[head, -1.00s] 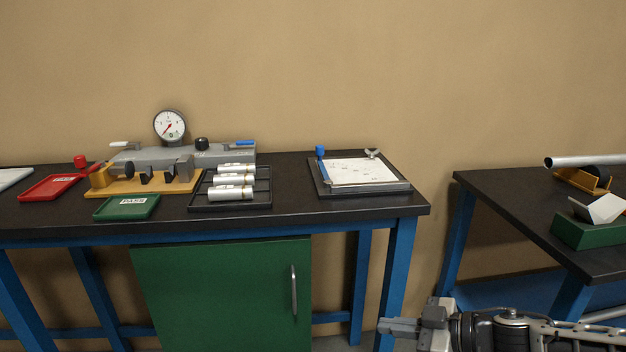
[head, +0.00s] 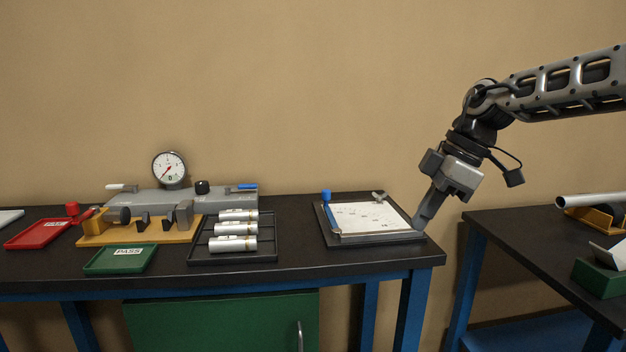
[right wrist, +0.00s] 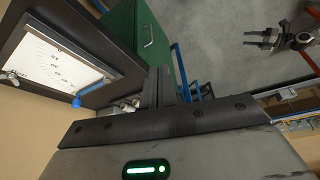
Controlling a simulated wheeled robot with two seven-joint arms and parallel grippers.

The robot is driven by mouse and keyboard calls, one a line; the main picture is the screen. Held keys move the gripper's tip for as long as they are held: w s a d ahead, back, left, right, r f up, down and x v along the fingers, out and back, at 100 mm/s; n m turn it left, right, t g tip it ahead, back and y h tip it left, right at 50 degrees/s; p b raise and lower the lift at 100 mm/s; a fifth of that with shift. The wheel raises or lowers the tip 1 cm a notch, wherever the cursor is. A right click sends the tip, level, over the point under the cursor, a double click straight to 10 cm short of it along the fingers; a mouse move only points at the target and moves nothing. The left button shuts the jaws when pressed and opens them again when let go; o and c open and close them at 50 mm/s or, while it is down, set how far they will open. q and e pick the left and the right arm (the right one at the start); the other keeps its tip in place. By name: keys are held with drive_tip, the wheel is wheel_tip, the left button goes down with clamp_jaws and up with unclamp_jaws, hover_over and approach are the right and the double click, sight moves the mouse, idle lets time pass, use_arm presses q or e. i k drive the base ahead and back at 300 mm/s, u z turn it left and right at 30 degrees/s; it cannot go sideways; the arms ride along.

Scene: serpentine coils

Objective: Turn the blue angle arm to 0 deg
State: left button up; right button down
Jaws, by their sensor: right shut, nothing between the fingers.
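The blue angle arm (head: 332,214) lies along the left edge of the white printed sheet (head: 368,218) on a dark board (head: 390,238). Its upright blue knob (head: 326,196) stands at the back left; the knob also shows in the right wrist view (right wrist: 76,102). A metal wing nut (head: 379,196) sits at the board's back right.
Left of the board stands a black rack (head: 200,257) with white cylinders. Further left are a green PASS tray (head: 118,262), a gauge fixture (head: 169,168) and a red tray (head: 38,235). A second table (head: 500,225) stands right, across a gap.

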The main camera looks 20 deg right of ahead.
sight(326, 193)
drive_tip(key=i, duration=1.3)
